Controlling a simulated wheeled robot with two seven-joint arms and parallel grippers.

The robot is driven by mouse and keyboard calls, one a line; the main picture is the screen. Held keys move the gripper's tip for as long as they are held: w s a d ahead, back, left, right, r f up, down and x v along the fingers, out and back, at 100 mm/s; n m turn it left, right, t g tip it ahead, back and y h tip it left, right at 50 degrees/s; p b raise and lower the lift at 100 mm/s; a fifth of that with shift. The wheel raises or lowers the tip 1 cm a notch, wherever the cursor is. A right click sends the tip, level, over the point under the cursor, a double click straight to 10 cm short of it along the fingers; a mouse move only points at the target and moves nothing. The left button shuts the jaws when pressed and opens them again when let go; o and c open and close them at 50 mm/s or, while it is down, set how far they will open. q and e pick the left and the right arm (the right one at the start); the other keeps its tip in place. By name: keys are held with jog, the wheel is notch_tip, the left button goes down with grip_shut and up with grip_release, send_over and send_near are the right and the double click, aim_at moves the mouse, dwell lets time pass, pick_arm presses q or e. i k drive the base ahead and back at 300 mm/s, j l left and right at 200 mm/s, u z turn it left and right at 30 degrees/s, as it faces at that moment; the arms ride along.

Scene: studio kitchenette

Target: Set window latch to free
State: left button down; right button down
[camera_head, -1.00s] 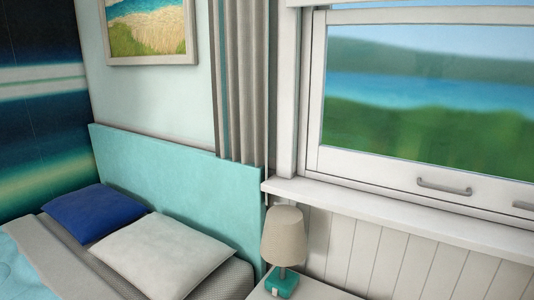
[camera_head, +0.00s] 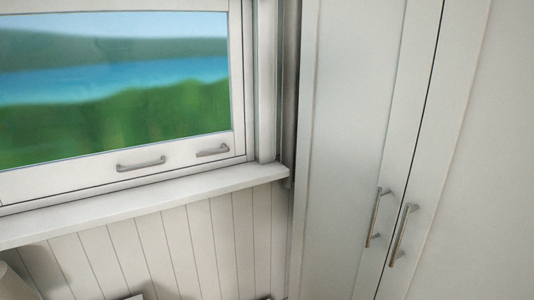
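The window (camera_head: 115,85) fills the upper left of the head view, with a white frame and a green and blue landscape behind the glass. Two grey metal handle-like fittings are on its bottom rail: one left of centre (camera_head: 141,164) and a smaller one further right (camera_head: 212,150). I cannot tell from their look which is the latch. Neither of my grippers is in view.
A white sill (camera_head: 150,198) juts out below the window, above a panelled wall (camera_head: 190,240). A tall white cupboard (camera_head: 350,120) with two vertical bar handles stands close on the right. Part of a lampshade (camera_head: 14,284) shows at the lower left.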

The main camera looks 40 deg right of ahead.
aim_at(225, 149)
jog(key=k+z, duration=0.1)
jog(key=z, duration=0.95)
